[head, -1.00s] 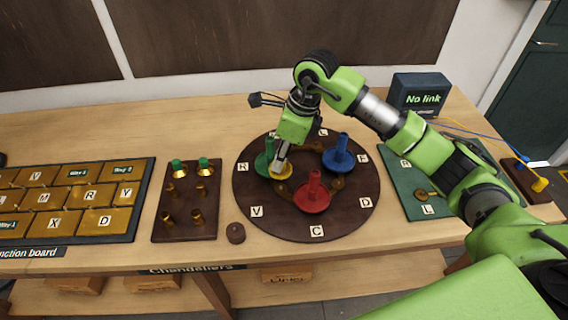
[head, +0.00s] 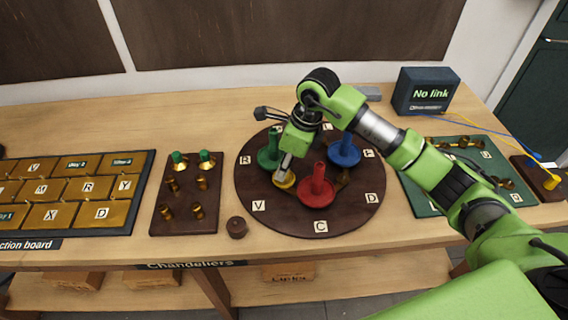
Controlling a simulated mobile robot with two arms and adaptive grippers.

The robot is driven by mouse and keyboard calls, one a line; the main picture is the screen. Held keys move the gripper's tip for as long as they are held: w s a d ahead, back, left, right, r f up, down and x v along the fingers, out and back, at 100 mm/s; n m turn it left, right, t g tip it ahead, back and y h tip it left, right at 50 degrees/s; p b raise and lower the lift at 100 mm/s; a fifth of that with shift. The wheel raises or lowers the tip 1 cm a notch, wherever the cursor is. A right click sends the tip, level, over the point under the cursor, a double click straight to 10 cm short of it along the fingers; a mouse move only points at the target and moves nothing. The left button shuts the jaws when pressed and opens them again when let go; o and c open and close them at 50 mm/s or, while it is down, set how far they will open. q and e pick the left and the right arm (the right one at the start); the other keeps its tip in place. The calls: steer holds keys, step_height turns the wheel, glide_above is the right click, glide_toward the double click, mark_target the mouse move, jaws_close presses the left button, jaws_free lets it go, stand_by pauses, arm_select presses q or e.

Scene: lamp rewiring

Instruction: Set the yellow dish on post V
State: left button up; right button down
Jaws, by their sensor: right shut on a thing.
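A round dark board (head: 285,218) carries letter labels around its rim. The label V (head: 259,206) is at its front left. The yellow dish (head: 284,181) is low over the board's left part, between the green dish (head: 268,157) and the red dish (head: 317,188). My right gripper (head: 286,165) is shut on the yellow dish from above and hides part of it. Whether the dish touches the board I cannot tell. Post V itself is not clearly visible. My left gripper is not in view.
A blue dish (head: 343,152) stands at the board's back right. A brown block with brass posts (head: 187,217) lies to the left, beside a small dark knob (head: 237,227). A green board (head: 422,205) and a "No link" box (head: 424,92) are on the right.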

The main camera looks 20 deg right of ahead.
steer(key=shift+f+b, duration=0.5)
steer(key=shift+f, duration=0.1)
stand_by(0.3)
steer(key=c, duration=1.8)
jaws_free()
steer(key=shift+o, duration=0.2)
steer(key=shift+r, duration=0.1)
steer(key=v, duration=1.2)
